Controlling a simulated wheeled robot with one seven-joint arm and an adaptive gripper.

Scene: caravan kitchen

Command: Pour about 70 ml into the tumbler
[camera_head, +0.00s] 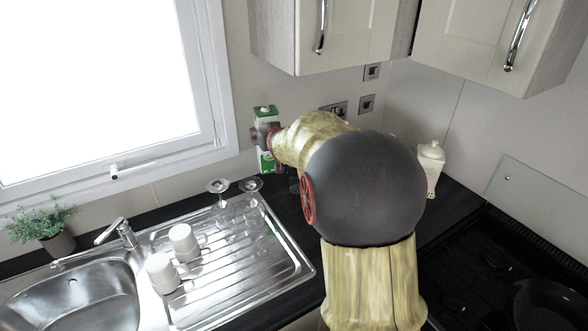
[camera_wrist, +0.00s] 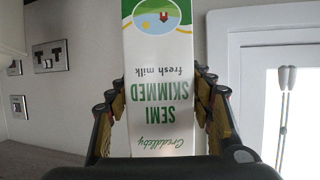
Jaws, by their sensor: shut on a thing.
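A green and white milk carton (camera_head: 265,113) stands upright in my grip at the back of the counter, near the window corner. In the wrist view the carton (camera_wrist: 157,100) fills the space between the fingers, its "semi skimmed" lettering upside down in the picture. My gripper (camera_head: 266,138) is shut on the carton's sides; it also shows in the wrist view (camera_wrist: 160,88). Whether the carton's base touches the counter is hard to tell.
Upturned stemmed glasses (camera_head: 218,186) and two white mugs (camera_head: 184,242) are on the steel draining board (camera_head: 250,277), left of my arm. A white lidded jar (camera_head: 431,160) stands at the right. Wall cupboards (camera_head: 345,30) hang above. A dark hob (camera_head: 490,270) is at the right.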

